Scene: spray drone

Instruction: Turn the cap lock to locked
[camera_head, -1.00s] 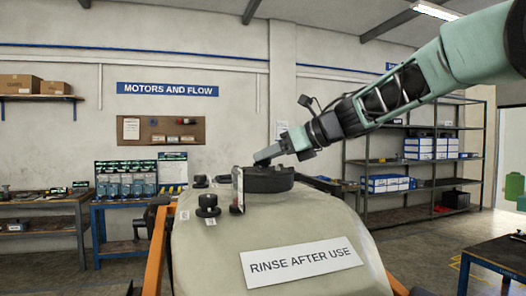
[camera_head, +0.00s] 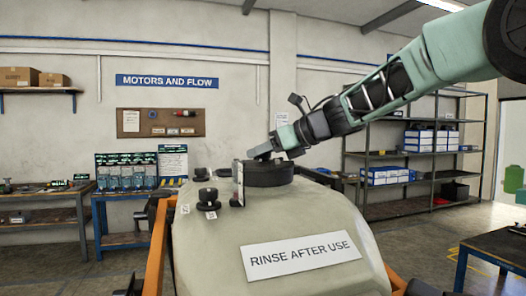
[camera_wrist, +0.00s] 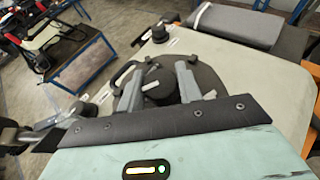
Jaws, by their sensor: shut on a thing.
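The pale tank (camera_head: 230,235) carries a wide dark round cap (camera_head: 270,173) on top, which also shows in the wrist view (camera_wrist: 212,75). A round black knob (camera_wrist: 157,88), apparently the cap lock, stands on the cap. My gripper (camera_head: 261,152) points down at the cap from the upper right. In the wrist view its two grey fingers (camera_wrist: 158,84) are on either side of the knob, shut on it. The lock's marks cannot be read, so its state cannot be told.
Small black knobs (camera_head: 208,198) and a thin upright plate (camera_head: 238,183) stand left of the cap. An orange frame bar (camera_head: 157,250) runs beside the tank. Shelves (camera_head: 415,150) and a blue-framed table (camera_head: 497,245) are to the right.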

